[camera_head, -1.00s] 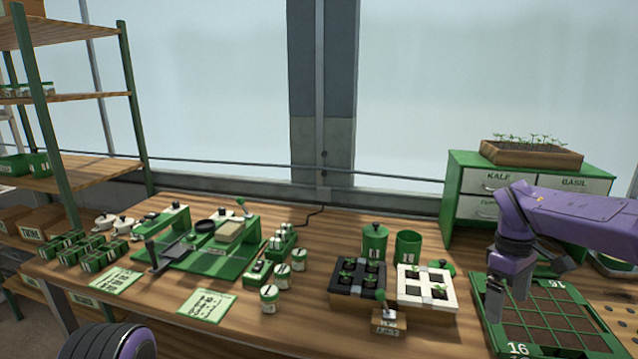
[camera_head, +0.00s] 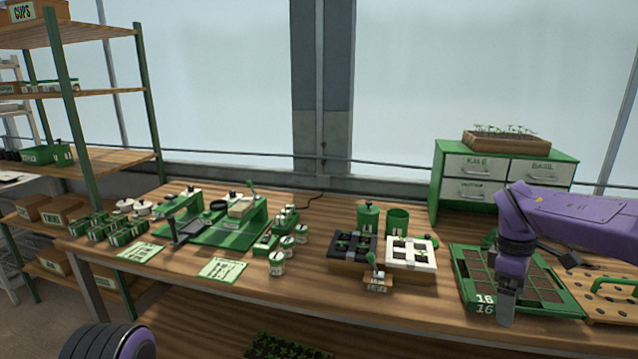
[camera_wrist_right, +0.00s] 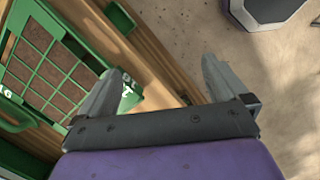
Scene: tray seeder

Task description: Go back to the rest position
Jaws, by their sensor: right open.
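My right gripper (camera_head: 507,306) hangs at the near edge of the green seed tray (camera_head: 563,310) in the head view. In the right wrist view its two fingers (camera_wrist_right: 160,88) stand apart with nothing between them. The wooden bench edge and the floor lie beyond the fingers, and the green tray (camera_wrist_right: 86,78) with its soil cells is at the left. My left gripper is out of view; only a dark and purple round part of me shows at the lower left of the head view.
The green seeder (camera_head: 222,232), small jars (camera_head: 277,263), the black tray (camera_head: 340,265) and the white tray (camera_head: 425,268) stand on the bench. A drawer cabinet (camera_head: 440,180) is behind the right arm. The bench front is mostly clear.

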